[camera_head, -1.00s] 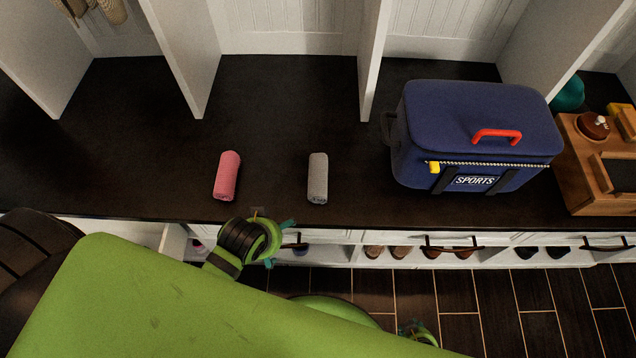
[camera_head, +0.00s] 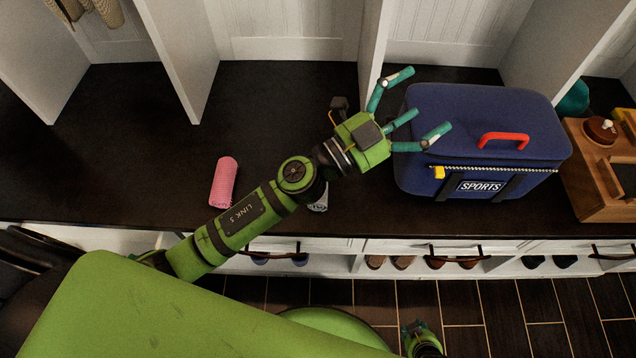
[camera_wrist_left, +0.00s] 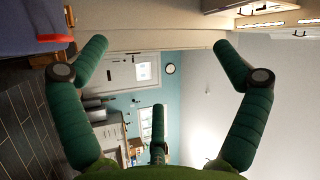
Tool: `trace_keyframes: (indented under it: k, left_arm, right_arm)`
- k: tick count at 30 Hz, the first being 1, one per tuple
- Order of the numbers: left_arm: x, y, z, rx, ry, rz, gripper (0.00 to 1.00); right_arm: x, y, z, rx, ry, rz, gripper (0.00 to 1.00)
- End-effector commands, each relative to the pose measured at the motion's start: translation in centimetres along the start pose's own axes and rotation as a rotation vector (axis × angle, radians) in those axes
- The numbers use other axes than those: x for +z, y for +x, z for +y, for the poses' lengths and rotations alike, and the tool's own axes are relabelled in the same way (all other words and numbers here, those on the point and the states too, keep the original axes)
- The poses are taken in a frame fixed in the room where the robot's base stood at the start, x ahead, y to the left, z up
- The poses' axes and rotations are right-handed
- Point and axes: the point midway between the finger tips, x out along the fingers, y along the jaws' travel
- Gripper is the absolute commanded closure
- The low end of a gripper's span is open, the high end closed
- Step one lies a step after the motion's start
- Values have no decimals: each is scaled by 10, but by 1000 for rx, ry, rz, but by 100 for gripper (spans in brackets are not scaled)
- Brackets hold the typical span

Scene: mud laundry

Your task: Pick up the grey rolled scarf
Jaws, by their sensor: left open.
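The grey rolled scarf (camera_head: 318,206) lies on the dark bench top. My left arm crosses over it in the head view, so only its lower end shows. My left gripper (camera_head: 424,101) is open and empty, up and to the right of the scarf, with its fingers in front of the blue sports bag. The left wrist view shows its fingers (camera_wrist_left: 162,44) spread wide with only the room beyond. The scarf is not in that view. My right gripper (camera_head: 414,331) shows small at the bottom edge, and its jaws are unclear.
A pink rolled cloth (camera_head: 224,182) lies left of the scarf. The blue sports bag (camera_head: 485,125) with a red handle stands to the right, beside a wooden box (camera_head: 596,190). White dividers (camera_head: 178,60) rise behind. The bench top is clear at the left.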

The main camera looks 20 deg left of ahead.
Motion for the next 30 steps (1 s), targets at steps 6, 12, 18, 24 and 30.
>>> trace_keyframes:
  k: [6, 12, 18, 24, 30]
  left_arm:
    - [-13, -18, 127, 681, 360, 377, 3]
    - [99, -109, 166, 1400, 616, 295, 3]
    - [186, -176, 115, 1840, 733, 8, 3]
    - [212, -199, 96, 1968, 752, -117, 3]
    - [225, -206, 112, 1969, 752, -115, 3]
  right_arm:
    - [0, 0, 0, 0, 0, 1, 60]
    - [0, 1, 0, 0, 0, 2, 60]
    - [-1, 1, 0, 0, 0, 2, 60]
    - [0, 1, 0, 0, 1, 0, 60]
    - [0, 2, -1, -1, 2, -7, 60]
